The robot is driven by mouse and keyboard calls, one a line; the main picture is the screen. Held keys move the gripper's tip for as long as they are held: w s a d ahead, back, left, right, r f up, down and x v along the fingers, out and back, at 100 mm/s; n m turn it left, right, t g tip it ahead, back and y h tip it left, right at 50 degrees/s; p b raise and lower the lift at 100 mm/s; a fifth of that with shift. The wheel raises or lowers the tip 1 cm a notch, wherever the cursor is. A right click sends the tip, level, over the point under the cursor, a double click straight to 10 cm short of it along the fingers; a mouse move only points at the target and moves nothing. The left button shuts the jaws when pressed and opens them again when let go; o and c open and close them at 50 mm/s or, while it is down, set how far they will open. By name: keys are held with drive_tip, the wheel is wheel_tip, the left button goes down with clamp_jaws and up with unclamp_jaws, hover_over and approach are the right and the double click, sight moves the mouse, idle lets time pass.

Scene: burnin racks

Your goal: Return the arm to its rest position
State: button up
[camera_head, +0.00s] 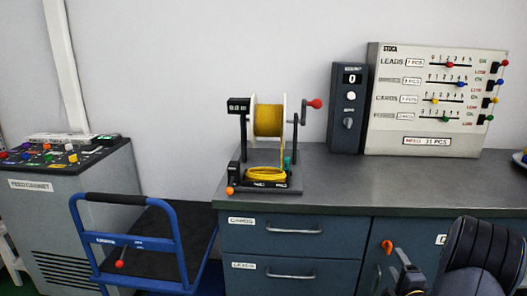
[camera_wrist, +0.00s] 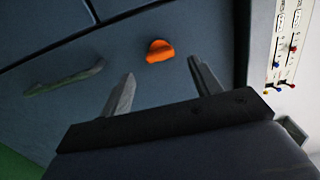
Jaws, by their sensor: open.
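My gripper (camera_head: 400,268) is at the lower right in the head view, in front of the cabinet below the counter. In the wrist view my gripper (camera_wrist: 160,88) shows two grey fingers spread apart with nothing between them. Past the fingertips is an orange knob (camera_wrist: 159,51) on the dark blue cabinet front, with a visible gap between it and the fingers. The same orange knob (camera_head: 387,246) shows in the head view just above my gripper. My arm's dark rounded link fills the lower right corner of the head view.
The counter (camera_head: 400,180) carries a yellow wire spool stand (camera_head: 268,120), a dark counter box (camera_head: 348,108) and a stock panel (camera_head: 436,100). Drawers (camera_head: 290,235) are below, shut. A blue cart (camera_head: 135,240) and a feed cabinet (camera_head: 70,190) stand left. The countertop's middle is clear.

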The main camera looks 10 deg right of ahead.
sight(390, 251)
drive_tip(key=x, duration=0.4)
drive_tip(key=shift+w, duration=0.15)
drive_tip(key=shift+n, duration=0.3)
